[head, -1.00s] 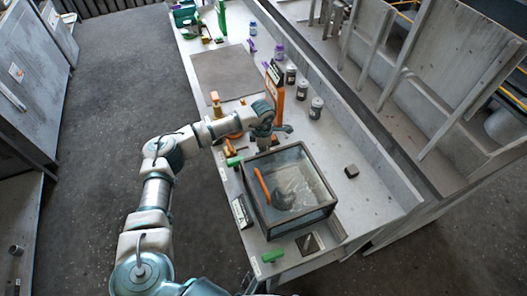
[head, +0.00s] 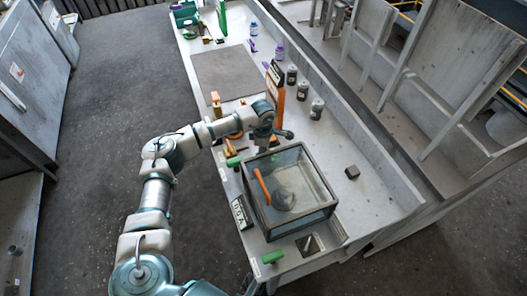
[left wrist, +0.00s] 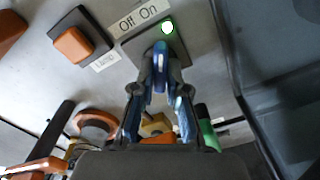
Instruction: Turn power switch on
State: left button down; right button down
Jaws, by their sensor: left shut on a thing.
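The power switch plate (left wrist: 179,45) shows in the left wrist view under a label (left wrist: 139,19) reading "Off On". A green light (left wrist: 167,28) glows at the On end. My left gripper (left wrist: 160,62) has its blue-padded fingertips together at the switch, shut on its lever, which the fingers mostly hide. In the head view my left gripper (head: 264,146) is low over the workbench, just behind the glass-sided box (head: 318,212). The switch cannot be made out there. My right gripper is in neither view.
An orange square switch (left wrist: 73,45) is left of the power switch. The box has an orange handle-like piece (head: 261,187) and a grey lump inside. Dark jars (head: 302,89) stand along the bench's right side. A grey mat (head: 228,75) lies farther back.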

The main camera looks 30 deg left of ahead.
pick_arm(q)
jog(key=c, duration=1.2)
grip_release()
jog(key=shift+a, duration=0.1)
jog(key=shift+r, duration=0.45)
notch_tip(320, 180, up, 11)
jog(key=shift+w+a+f, duration=0.1)
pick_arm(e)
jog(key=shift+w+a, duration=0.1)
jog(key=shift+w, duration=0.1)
